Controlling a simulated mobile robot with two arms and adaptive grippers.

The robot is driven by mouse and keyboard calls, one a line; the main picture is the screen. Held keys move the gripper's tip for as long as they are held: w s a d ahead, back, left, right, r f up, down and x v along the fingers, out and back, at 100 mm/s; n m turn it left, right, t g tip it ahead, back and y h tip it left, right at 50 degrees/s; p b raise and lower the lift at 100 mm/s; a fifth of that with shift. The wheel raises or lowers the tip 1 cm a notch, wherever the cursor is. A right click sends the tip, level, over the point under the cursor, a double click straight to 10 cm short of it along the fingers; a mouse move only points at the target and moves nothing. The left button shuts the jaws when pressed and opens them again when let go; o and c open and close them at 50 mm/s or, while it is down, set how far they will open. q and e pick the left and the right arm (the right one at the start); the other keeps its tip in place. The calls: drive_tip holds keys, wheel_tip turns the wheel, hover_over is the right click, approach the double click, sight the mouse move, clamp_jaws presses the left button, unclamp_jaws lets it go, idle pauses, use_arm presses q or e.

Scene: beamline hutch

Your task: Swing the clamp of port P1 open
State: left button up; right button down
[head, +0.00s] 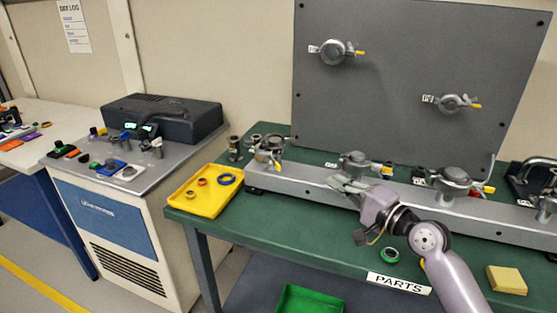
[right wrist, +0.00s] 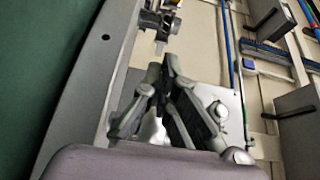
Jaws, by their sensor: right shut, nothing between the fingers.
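Several ports with metal clamps stand along a grey rail (head: 310,184) on the green bench. One clamp (head: 268,148) is at the rail's left end, another clamp (head: 355,160) is at the middle, and a further clamp (head: 452,180) is to the right. Labels are too small to read, so I cannot tell which is P1. My right gripper (head: 342,183) is in front of the middle clamp, shut and empty. In the right wrist view its fingertips (right wrist: 166,68) meet, with a clamped port (right wrist: 158,24) beyond them, apart from them. My left gripper is not in view.
A grey upright panel (head: 400,60) carries two more clamped ports. A yellow tray (head: 204,208) with rings sits left of the rail. A green ring (head: 389,254) and a yellow block (head: 506,280) lie near the front edge. A grey cabinet (head: 120,215) stands left.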

drive_tip(key=w+a+p, duration=0.2)
drive_tip(key=w+a, duration=0.3)
drive_tip(key=a, duration=0.5)
drive_tip(key=shift+w+r+p, duration=0.2)
drive_tip(key=shift+w+p, duration=0.05)
drive_tip(key=shift+p, duration=0.15)
